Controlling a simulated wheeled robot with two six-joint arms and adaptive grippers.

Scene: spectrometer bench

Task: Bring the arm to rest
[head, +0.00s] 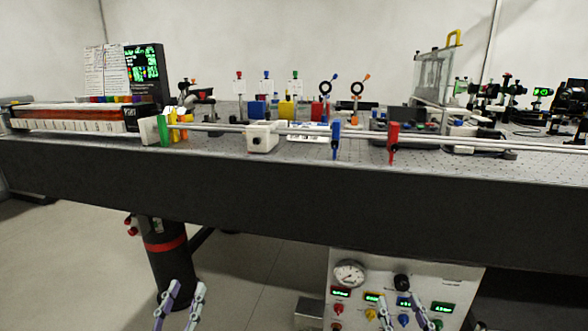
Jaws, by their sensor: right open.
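My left gripper (183,290) shows at the bottom of the head view, left of centre. Its two pale fingers stand apart with nothing between them. My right gripper (399,303) shows at the bottom edge, right of centre. Its pale fingers are also apart and I see nothing held between them. In the picture it overlaps the lower part of a control panel (455,285); I cannot tell how close it is. Both grippers appear below the optical table (250,205). The rest of both arms is out of view.
The table carries rails (470,143), a red-and-white long unit (70,118), a white block (262,137), blue (335,140) and red (393,142) clamps, and a glass case (431,75). A black leg (168,262) stands below. Floor (255,285) shows between leg and panel.

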